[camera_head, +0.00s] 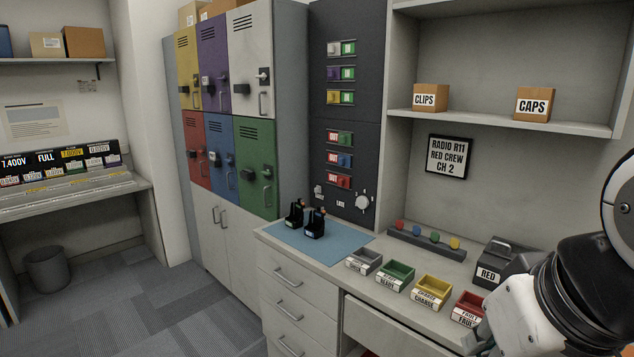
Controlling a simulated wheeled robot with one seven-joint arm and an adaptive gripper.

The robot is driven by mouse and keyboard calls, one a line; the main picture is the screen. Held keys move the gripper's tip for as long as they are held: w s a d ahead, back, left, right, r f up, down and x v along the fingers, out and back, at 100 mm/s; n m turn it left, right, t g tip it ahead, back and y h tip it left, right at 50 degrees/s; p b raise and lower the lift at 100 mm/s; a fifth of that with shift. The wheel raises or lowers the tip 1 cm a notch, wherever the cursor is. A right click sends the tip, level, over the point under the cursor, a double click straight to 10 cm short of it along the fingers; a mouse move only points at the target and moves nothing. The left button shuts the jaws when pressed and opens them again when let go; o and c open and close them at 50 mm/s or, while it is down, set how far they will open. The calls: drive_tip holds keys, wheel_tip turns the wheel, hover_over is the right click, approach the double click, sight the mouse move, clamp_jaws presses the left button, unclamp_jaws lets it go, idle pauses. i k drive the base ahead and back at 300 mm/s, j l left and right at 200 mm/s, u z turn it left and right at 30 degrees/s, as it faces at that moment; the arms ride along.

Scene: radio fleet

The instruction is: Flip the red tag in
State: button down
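The dark tag panel (360,105) is on the wall right of the lockers, with two groups of three coloured tags. The red tag (344,181) is in the lowest row, to the right of a red plate lettered OUT. The blue tag (346,160) and green tag (345,138) above it also have OUT plates at their left. In the upper group, the white, purple and yellow tags sit left with green plates at their right. My arm shows at the lower right, well away from the panel.
Two black radios (314,224) stand on a blue mat (340,245) below the panel. Labelled trays, including a green one (396,275), line the counter's front. A dark RED case (503,262) lies near my arm. An open drawer (385,330) juts out below the trays.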

sight(343, 181)
drive_tip(key=i+j, duration=0.85)
drive_tip(key=i, duration=0.25)
drive_tip(key=i+j, duration=0.85)
drive_tip(key=i, duration=0.25)
